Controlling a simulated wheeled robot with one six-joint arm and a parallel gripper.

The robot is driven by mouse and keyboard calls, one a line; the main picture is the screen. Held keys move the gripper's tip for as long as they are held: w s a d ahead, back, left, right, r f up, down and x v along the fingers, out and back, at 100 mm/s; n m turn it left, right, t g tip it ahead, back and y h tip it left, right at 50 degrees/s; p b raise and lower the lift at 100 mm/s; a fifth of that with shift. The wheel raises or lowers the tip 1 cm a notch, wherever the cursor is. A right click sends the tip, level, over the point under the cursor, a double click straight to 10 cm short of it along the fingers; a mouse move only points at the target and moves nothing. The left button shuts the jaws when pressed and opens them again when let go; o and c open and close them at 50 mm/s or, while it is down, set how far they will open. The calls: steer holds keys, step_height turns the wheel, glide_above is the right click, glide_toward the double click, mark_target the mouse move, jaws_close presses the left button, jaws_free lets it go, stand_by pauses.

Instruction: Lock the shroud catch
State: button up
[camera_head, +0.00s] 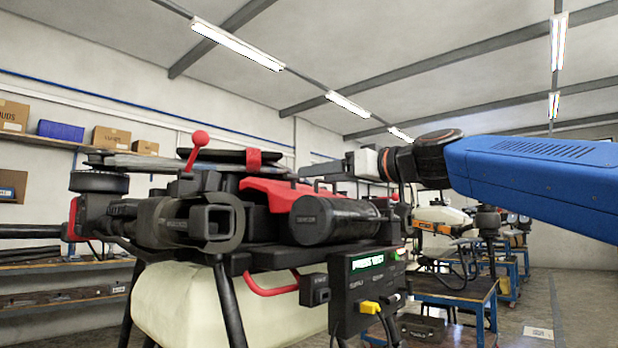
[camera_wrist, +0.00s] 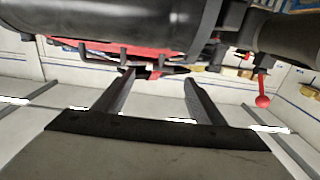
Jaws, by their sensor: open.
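The spray drone (camera_head: 225,255) fills the left and middle of the head view. A red ball-topped lever (camera_head: 199,140) stands roughly upright on its top; it also shows at the right of the wrist view (camera_wrist: 263,99), where the scene appears upside down. I cannot tell for sure which part is the shroud catch. A red cover (camera_head: 270,192) lies behind a black cylinder (camera_head: 333,220); both show in the wrist view, the cylinder (camera_wrist: 115,18) at its top. My gripper (camera_wrist: 158,77) is open, its fingers apart and nothing clearly between them. In the head view my gripper (camera_head: 308,172) is near the cover's right end.
A control box (camera_head: 366,290) with a lit green display and a yellow plug hangs at the drone's front right. A pale tank (camera_head: 180,305) sits beneath the drone. Blue workbenches (camera_head: 455,290) stand behind at right. Shelves with boxes (camera_head: 110,137) line the left wall.

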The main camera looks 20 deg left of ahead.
steer(key=v, duration=1)
steer(key=shift+d, duration=0.4)
steer(key=s+d+f+m+h, duration=0.1)
steer(key=d+f+m+h, duration=0.15)
steer(key=d+f, duration=0.45)
steer(key=s+d+f+m+h, duration=0.1)
steer(key=d+f+m+h, duration=0.15)
steer(key=f, duration=0.85)
steer(key=s+d+f+m+h, duration=0.3)
steer(key=s+d+f, duration=0.4)
steer(key=f, duration=0.7)
steer(key=s+d+f+m+g+h, duration=0.1)
steer(key=s+d+f+m+h, duration=0.1)
steer(key=s+d+f+h, duration=0.2)
steer(key=s+d+f+m+g+h, duration=0.1)
steer(key=s+d+f+m+h, duration=0.2)
steer(key=s+d+f, duration=0.7)
steer(key=d+f, duration=0.4)
steer(key=f, duration=0.3)
steer(key=d+f+h, duration=0.1)
steer(key=d+f, duration=0.2)
steer(key=f, duration=0.5)
steer(key=shift+s+d+m+h, duration=0.15)
steer(key=shift+d+m+h, duration=0.15)
steer(key=shift+d, duration=0.05)
steer(key=shift+c, duration=0.4)
